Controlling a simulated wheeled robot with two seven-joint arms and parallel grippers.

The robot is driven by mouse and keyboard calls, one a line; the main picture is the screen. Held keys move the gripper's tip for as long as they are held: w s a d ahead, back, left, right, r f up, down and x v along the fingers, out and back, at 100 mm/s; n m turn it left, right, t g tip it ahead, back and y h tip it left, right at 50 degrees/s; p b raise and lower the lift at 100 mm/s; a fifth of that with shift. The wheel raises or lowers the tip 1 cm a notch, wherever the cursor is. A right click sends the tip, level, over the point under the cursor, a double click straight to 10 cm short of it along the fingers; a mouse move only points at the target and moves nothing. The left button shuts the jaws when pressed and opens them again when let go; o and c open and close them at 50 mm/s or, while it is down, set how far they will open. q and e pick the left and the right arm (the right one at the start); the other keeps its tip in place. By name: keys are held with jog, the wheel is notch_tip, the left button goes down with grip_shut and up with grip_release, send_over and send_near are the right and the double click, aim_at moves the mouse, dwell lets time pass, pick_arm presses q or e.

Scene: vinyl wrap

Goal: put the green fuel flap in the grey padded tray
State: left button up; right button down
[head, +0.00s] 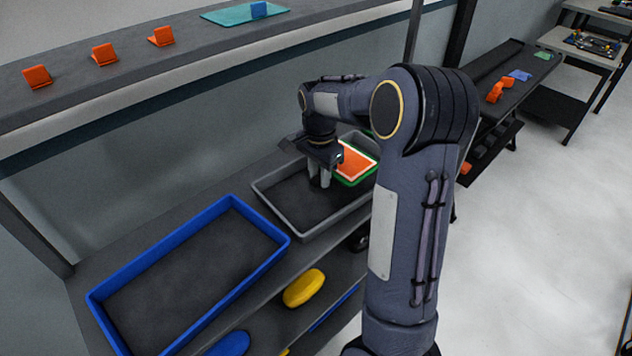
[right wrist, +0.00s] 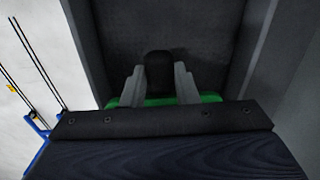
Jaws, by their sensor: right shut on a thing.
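The grey padded tray (head: 262,197) sits on the workbench, with a grey rim and a dark padded floor. The green fuel flap (head: 349,182) shows a green edge around an orange face with a pale border, over the tray's right part. My right gripper (head: 319,185) is over the tray, beside the flap's left edge. In the right wrist view, its fingers (right wrist: 160,85) are shut around a dark part, with the green of the flap (right wrist: 210,98) behind them. Whether the flap touches the tray floor is unclear. My arm hides the tray's right end. My left gripper is out of view.
An empty blue-rimmed tray (head: 215,270) stands left of the grey one. A yellow piece (head: 304,288) and a blue piece (head: 230,344) lie on the lower shelf. Orange blocks (head: 105,54) and a teal sheet (head: 238,14) are on the upper shelf.

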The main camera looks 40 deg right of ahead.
aim_at(316, 194)
jog(key=shift+w+a+f, duration=0.1)
jog(key=shift+w+f, duration=0.1)
jog(key=shift+f, duration=0.1)
jog(key=shift+w+a+f, duration=0.1)
jog(key=shift+w+f, duration=0.05)
jog(key=shift+f, duration=1.6)
jog(key=c, duration=1.1)
grip_release()
jog(key=shift+f, duration=0.15)
